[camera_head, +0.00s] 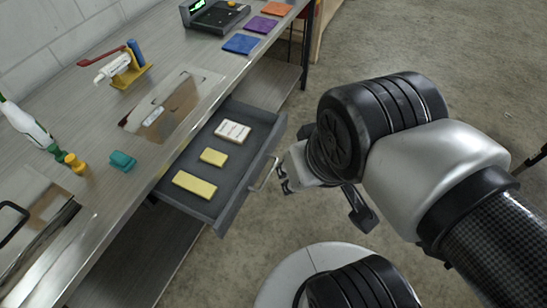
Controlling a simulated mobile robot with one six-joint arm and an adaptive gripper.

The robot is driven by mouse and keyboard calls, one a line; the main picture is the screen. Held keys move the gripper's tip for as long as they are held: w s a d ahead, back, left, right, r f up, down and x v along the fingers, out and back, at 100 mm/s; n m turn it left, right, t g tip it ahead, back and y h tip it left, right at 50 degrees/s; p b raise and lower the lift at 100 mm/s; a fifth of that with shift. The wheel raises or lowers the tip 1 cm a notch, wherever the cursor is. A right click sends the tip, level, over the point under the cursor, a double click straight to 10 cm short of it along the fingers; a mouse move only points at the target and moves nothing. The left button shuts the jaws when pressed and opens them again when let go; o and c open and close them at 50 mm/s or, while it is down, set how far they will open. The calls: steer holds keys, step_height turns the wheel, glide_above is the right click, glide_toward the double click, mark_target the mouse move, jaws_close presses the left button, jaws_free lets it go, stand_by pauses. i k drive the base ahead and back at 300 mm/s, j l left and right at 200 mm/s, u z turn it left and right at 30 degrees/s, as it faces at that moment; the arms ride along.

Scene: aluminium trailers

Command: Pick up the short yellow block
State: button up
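The short yellow block (214,157) lies flat in the open grey drawer (242,182), in the middle of a row. A longer yellow block (195,184) lies nearer the drawer's front left. A white box with small print (233,131) lies behind the short block. My gripper (279,180) is beside the drawer's front, near its handle and right of the blocks. The arm link covers much of my gripper, so its opening does not show clearly. Whether it touches the handle cannot be told.
The workbench (95,215) above the drawer carries a teal item (122,161), a spray bottle (33,128), a yellow stand with tools (130,72), a scale (215,15) and coloured cloths (241,44). The floor (440,45) to the right is open.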

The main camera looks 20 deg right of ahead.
mark_target(215, 158)
steer(key=i+l+u, duration=1)
steer(key=k+l, duration=0.05)
steer(key=k, duration=0.05)
